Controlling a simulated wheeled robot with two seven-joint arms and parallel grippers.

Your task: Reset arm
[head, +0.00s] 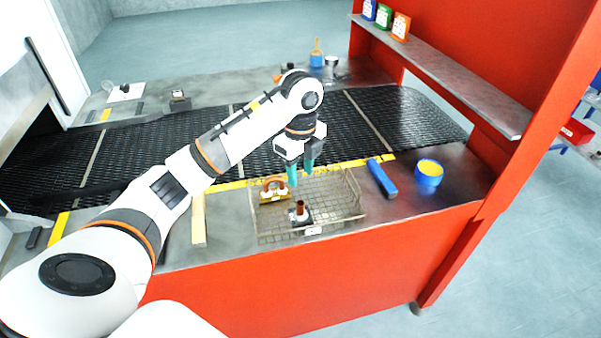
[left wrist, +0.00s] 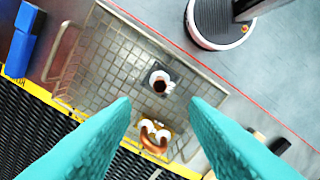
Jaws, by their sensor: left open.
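My left gripper (head: 300,172) is open and empty, with teal fingers pointing down over the back part of a wire basket (head: 345,213). In the left wrist view its two fingers (left wrist: 163,135) stand wide apart above the basket (left wrist: 110,35). In the basket lie a part with a copper-coloured arch (head: 273,183) on the left and a dark-based part with a brown upright stub (head: 300,208) near the front. The arched part (left wrist: 155,135) and the stub part (left wrist: 160,83) both show between or beyond the fingers. My right gripper is not in view.
A black mesh belt (head: 410,120) runs behind the basket. A blue tool (head: 382,178) and a blue cup with yellow contents (head: 428,175) stand right of the basket. A wooden strip (head: 199,220) lies left. A shelf (head: 450,75) on a red frame rises at right.

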